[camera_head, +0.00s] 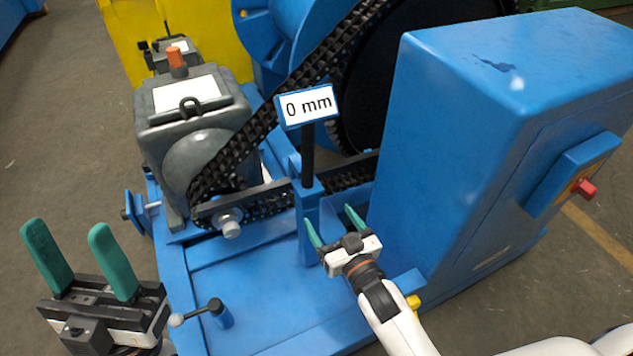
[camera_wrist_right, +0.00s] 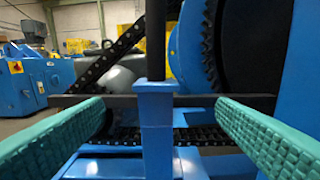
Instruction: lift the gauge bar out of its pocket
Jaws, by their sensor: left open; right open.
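A dark grey straight bar (camera_head: 240,196), apparently the gauge bar, lies level across the lower chain by the motor. In the right wrist view the bar (camera_wrist_right: 195,101) runs behind a blue post (camera_wrist_right: 155,130). A black upright with a "0 mm" sign (camera_head: 307,105) rises from the post top. I cannot make out the pocket. My right gripper (camera_head: 334,226) is open and empty near the post, its green fingers either side of the post in the wrist view. My left gripper (camera_head: 66,228) is open and empty at the far left, away from the bar.
A tall blue cabinet (camera_head: 460,150) with a red switch stands close right of my right gripper. The grey motor (camera_head: 195,130) and chain (camera_head: 235,150) lie behind the bar. A ball-ended lever (camera_head: 200,312) sits at the front of the blue base. The base's front top is mostly clear.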

